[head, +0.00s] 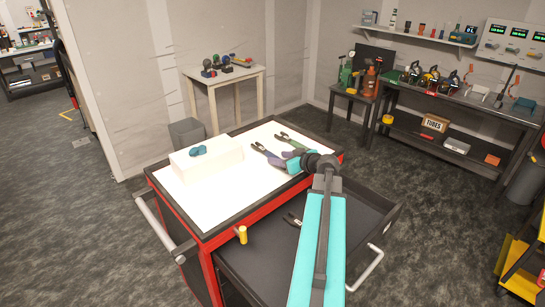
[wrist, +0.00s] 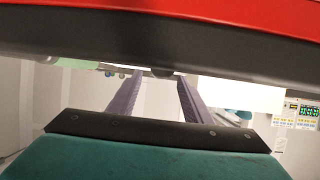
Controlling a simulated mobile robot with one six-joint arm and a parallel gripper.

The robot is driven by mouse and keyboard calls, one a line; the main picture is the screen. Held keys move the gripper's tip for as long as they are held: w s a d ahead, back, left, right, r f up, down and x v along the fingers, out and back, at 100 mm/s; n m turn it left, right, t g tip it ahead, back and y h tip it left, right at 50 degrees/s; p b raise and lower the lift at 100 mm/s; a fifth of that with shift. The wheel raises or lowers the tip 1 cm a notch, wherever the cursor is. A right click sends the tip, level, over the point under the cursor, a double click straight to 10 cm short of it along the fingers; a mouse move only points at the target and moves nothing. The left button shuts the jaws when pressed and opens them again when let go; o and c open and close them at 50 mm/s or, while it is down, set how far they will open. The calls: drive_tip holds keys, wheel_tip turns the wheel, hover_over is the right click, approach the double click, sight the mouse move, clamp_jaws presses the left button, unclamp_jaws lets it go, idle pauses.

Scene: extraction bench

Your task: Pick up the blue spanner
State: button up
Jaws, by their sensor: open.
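My gripper (head: 277,154) is open, with purple fingers, low over the white top of a red and black cart. It also shows in the wrist view (wrist: 159,76), its two fingers apart. Dark, open-ended spanner heads lie on the cart top around the fingers, one at the left (head: 258,147) and one farther back (head: 285,136). My gripper hides much of their handles, so I cannot tell which is the blue spanner. Another dark-ended tool (head: 291,219) lies in the open drawer, partly behind my arm.
A white box (head: 208,165) with a small blue item (head: 198,151) stands on the cart's left. The cart's black drawer (head: 255,262) is pulled open below my arm. A small wooden table (head: 222,76) and a crowded workbench (head: 460,104) stand behind.

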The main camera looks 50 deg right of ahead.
sight(275, 156)
drive_tip(key=shift+p+x, duration=0.65)
drive_tip(key=shift+x, duration=1.2)
clamp_jaws()
